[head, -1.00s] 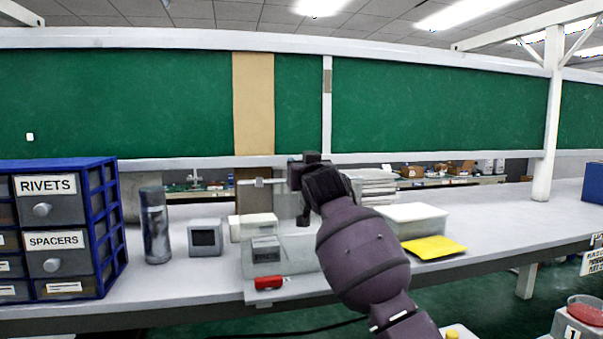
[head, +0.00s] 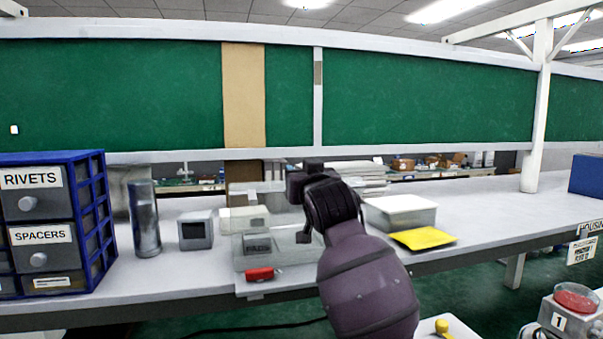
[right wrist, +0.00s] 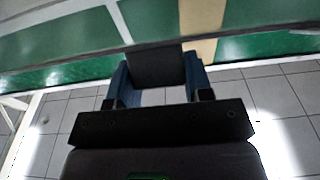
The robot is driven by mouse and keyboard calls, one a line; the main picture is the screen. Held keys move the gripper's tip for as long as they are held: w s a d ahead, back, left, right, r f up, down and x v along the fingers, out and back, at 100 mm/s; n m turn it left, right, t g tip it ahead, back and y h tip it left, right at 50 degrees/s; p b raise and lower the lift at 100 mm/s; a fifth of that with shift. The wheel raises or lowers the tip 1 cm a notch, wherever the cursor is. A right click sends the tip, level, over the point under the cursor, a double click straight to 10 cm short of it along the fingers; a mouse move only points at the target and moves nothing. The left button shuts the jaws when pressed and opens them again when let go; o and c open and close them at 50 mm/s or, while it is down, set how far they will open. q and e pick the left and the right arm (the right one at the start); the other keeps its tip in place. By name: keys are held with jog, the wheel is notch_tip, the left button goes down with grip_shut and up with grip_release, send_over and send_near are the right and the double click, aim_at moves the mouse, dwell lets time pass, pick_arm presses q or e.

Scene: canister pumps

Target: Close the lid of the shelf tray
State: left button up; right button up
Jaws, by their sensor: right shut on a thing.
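The shelf tray (head: 258,262) is a low pale grey box with a dark-lettered label and a red piece at its front, near the bench's front edge in the head view. A clear pane that looks like its lid (head: 283,243) shows faintly around and above it; its exact angle is hard to tell. My right gripper (head: 304,232) is just right of the tray, jaws shut on the lid's edge, though the contact is mostly hidden. My left gripper is not in view.
A blue drawer cabinet (head: 75,215), a grey cylinder (head: 145,220) and a small grey box (head: 195,231) stand left of the tray. A white-lidded container (head: 400,214) and a yellow packet (head: 423,238) lie right of my arm.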

jog(key=shift+f, duration=0.1)
jog(key=o, duration=1.3)
jog(key=shift+s, duration=0.2)
jog(key=v, duration=1)
jog(key=shift+s+d+p, duration=0.15)
jog(key=shift+s+p, duration=0.15)
jog(key=shift+s, duration=0.05)
